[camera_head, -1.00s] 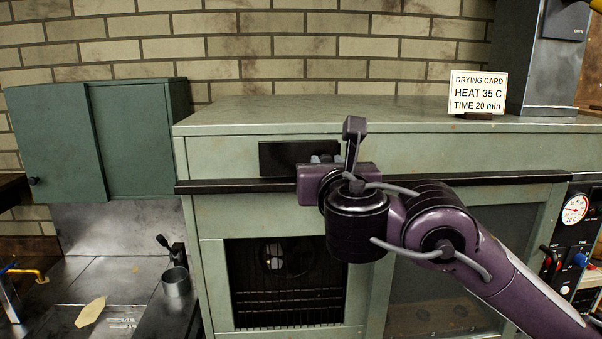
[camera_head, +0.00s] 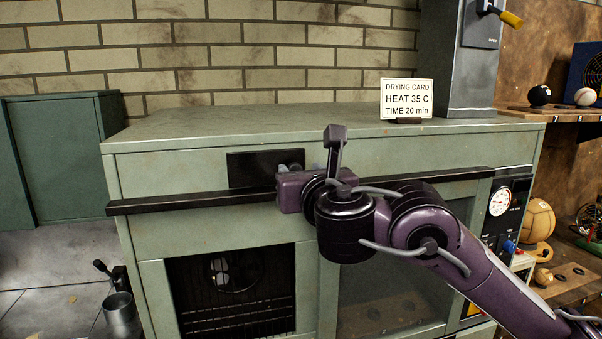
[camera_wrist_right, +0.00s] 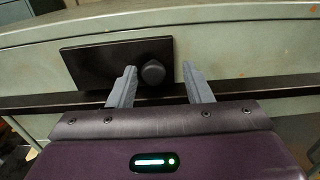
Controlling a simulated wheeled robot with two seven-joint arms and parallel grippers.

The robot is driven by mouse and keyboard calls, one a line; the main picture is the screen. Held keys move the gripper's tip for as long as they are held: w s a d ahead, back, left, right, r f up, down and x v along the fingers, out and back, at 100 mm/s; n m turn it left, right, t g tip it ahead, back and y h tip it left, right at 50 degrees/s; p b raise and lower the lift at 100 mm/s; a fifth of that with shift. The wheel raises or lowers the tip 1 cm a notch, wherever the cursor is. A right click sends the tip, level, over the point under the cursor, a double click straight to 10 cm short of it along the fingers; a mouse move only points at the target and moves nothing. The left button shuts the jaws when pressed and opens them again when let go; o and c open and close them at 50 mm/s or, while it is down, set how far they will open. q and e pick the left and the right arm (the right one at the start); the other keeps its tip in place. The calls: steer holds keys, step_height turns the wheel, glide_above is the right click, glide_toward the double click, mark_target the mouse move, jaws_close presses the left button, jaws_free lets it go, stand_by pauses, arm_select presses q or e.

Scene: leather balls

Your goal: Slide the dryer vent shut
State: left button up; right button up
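A dark rectangular plate (camera_head: 252,169) sits on the upper front of the green dryer (camera_head: 190,150), above a long black rail. It looks like the vent slide. In the right wrist view, a round dark knob (camera_wrist_right: 153,72) stands out at the right end of the plate (camera_wrist_right: 105,65). My right gripper (camera_head: 291,168) is at that end. In the wrist view, its two grey fingers (camera_wrist_right: 159,75) are apart, with the knob showing between them, nearer the left finger. Whether they touch it cannot be told. My left gripper is out of view.
The black rail (camera_head: 160,203) runs across the dryer front below the plate. A drying card (camera_head: 407,98) stands on top, beside a grey duct (camera_head: 455,60) with a yellow-tipped handle (camera_head: 511,19). A metal cup (camera_head: 122,316) is at lower left. Shelves with balls are at right.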

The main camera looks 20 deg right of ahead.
steer(key=shift+a, duration=0.1)
steer(key=s+p, duration=0.4)
steer(key=s, duration=0.3)
steer(key=shift+s+p, duration=0.3)
steer(key=shift+s, duration=0.1)
